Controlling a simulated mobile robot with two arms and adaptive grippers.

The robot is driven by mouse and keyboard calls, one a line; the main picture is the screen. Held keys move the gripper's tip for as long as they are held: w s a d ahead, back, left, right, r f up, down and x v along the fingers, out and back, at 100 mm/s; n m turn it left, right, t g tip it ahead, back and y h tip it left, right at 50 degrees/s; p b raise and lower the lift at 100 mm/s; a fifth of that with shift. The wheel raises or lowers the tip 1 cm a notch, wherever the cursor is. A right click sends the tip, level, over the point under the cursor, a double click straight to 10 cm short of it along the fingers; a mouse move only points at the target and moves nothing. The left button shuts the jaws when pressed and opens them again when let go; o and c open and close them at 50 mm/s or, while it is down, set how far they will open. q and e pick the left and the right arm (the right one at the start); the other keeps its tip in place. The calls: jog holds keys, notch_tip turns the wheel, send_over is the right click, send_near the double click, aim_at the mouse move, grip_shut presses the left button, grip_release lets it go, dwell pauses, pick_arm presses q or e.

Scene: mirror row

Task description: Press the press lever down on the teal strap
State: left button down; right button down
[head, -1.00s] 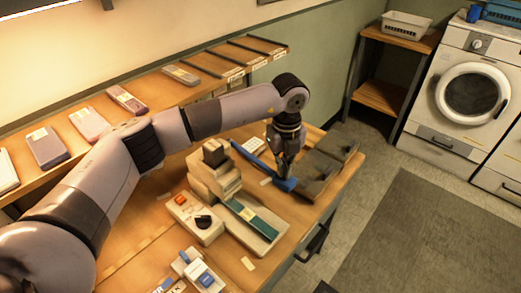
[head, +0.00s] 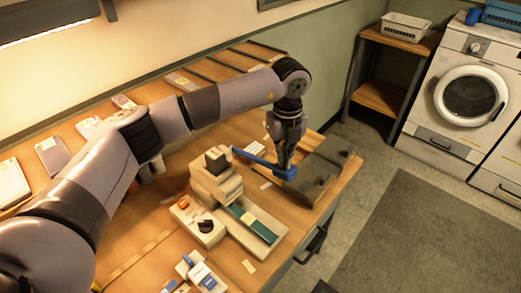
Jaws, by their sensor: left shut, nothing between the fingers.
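The press (head: 216,180) is a beige stepped block with a dark top piece, on the wooden bench. A teal strap (head: 252,222) lies along its low beige bed, running toward the lower right. The blue press lever (head: 262,160) slants from behind the press toward the right and ends in a thicker blue block. My left gripper (head: 285,166) points down at that blue end, shut and empty. It hides part of the lever, and I cannot tell whether it touches it. My right gripper is not in view.
A beige box with a black knob (head: 204,226) stands left of the press bed. Dark grey flat blocks (head: 318,176) lie right of the lever. A small blue-and-white item (head: 203,274) is at the near edge. Washing machines (head: 470,95) stand beyond open floor.

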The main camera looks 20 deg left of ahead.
pick_arm(q)
notch_tip(320, 180, up, 8)
jog(key=p, duration=0.4)
jog(key=shift+r, duration=0.25)
dwell(0.4)
